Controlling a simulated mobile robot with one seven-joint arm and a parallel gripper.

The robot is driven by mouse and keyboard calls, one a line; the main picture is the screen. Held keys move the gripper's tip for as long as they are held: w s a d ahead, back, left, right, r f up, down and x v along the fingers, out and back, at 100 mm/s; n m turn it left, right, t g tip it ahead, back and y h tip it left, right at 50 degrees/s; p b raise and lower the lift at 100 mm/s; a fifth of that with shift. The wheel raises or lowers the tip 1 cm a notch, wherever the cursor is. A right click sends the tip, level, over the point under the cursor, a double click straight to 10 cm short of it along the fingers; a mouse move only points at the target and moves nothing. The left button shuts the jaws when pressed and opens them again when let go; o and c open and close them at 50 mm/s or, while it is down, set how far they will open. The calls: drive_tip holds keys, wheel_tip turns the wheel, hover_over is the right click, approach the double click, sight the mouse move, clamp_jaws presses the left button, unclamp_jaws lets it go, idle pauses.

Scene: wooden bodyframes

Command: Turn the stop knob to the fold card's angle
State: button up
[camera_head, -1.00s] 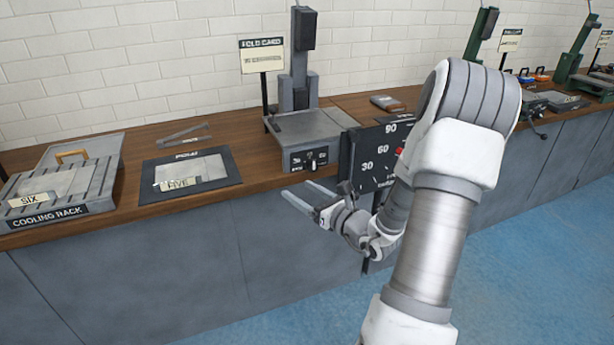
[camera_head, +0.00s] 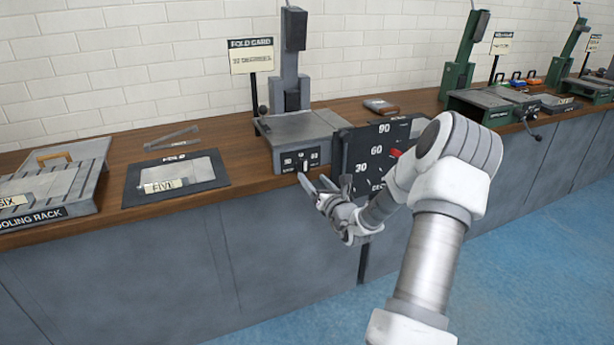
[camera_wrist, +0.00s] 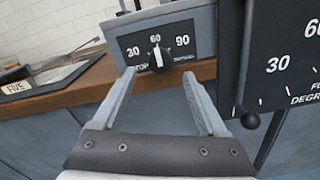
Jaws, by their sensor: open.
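The stop knob (camera_wrist: 156,54) is a small white pointer on the dark front panel (camera_wrist: 170,43) of the grey machine, with marks 30, 60 and 90. In the wrist view it points roughly up at 60. It also shows small in the head view (camera_head: 304,165). The fold card (camera_head: 251,56) stands on a post behind the machine; its lower line is too small to read. My gripper (camera_wrist: 158,72) is open and empty. In the wrist view its two fingers reach toward the panel, one either side of the knob and below it; I cannot tell whether they touch anything.
A black degree dial (camera_head: 375,160) with a red pointer stands right of the panel. A dark ball-ended lever (camera_wrist: 250,120) is close to my right finger. Left on the wooden counter are a framed FIVE plate (camera_head: 178,183) and a cooling rack (camera_head: 50,190).

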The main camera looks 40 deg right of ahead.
sight(305, 169)
drive_tip(key=shift+b+x, duration=0.5)
drive_tip(key=shift+x, duration=2.25)
drive_tip(key=shift+c, duration=0.2)
clamp_jaws()
